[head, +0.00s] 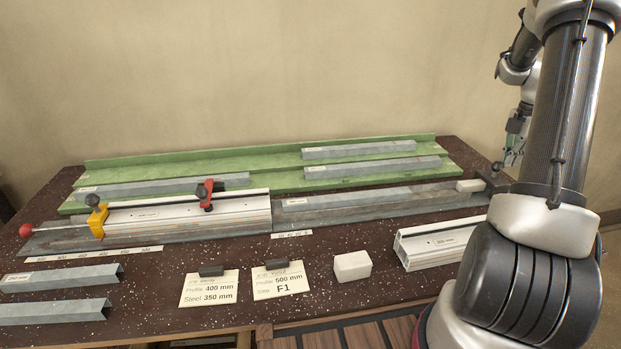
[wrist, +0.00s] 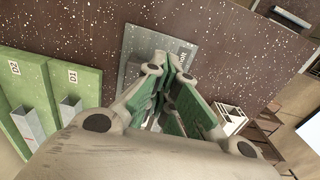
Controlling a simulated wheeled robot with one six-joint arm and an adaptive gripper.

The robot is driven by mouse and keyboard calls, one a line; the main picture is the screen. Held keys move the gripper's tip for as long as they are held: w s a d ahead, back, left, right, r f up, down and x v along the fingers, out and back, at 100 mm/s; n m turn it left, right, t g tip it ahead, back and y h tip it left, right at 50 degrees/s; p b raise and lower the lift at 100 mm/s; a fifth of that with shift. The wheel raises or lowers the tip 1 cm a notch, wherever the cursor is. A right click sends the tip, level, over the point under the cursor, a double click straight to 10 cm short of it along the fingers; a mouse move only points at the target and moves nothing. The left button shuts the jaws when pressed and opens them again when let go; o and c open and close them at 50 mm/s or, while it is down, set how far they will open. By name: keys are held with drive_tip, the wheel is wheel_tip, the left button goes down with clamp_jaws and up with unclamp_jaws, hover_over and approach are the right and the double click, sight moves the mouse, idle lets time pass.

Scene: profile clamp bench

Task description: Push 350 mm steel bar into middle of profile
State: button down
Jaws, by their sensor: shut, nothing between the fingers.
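The white aluminium profile (head: 190,213) lies along the grey clamp rail (head: 370,206), with the yellow clamp (head: 97,218) at its left end and the red clamp (head: 206,194) over it. I cannot make out a steel bar inside the profile. My gripper (head: 506,160) is past the right end of the rail, pointing down. In the wrist view its fingers (wrist: 178,68) are together with nothing between them, above the rail's grey end plate (wrist: 152,45). A white block (head: 470,185) sits at the rail's right end, beside a dark end stop (head: 490,181).
Steel bars (head: 372,148) lie on the stepped green rack (head: 270,158) behind; two more (head: 62,276) lie front left. A card (head: 210,288) reads Profile 400 mm, Steel 350 mm. A white block (head: 352,265) and another profile (head: 440,243) stand in front. My arm hides the right front.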

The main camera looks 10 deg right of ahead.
drive_tip(key=shift+a, duration=27.9)
